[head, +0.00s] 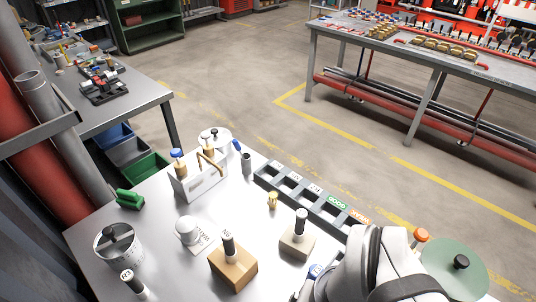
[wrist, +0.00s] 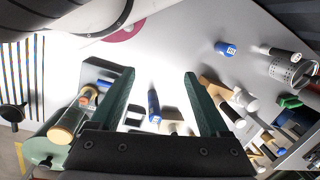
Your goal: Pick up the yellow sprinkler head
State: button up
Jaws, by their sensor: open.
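The yellow sprinkler head (head: 272,201) is a small brass-yellow piece standing on the white table, near the left side of the dark slotted rack (head: 309,197). I cannot pick it out with certainty in the wrist view. My gripper (wrist: 158,74) is open, with two dark green fingers spread apart and nothing held between them. A blue piece (wrist: 153,105) shows in the gap beyond the fingers, apart from them. In the head view my white arm fills the lower right, and my fingertips cannot be made out there.
Wooden blocks with black-handled gauges (head: 233,265) (head: 297,242) stand nearer the front. A caddy (head: 201,183) with blue-topped pieces stands behind left. A green disc (head: 455,268) lies right.

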jog(key=w+r+m, duration=0.1)
jog(key=w+r, duration=0.2)
jog(key=w, duration=0.3)
jog(key=w+r+m, duration=0.2)
jog(key=w+r, duration=0.1)
jog(key=w, duration=0.4)
jog(key=m+h, duration=0.2)
jog(key=m, duration=0.7)
send_over(273, 193)
notch_tip(273, 193, down, 10)
notch_tip(273, 193, down, 15)
jog(key=shift+r, duration=0.1)
grip_shut()
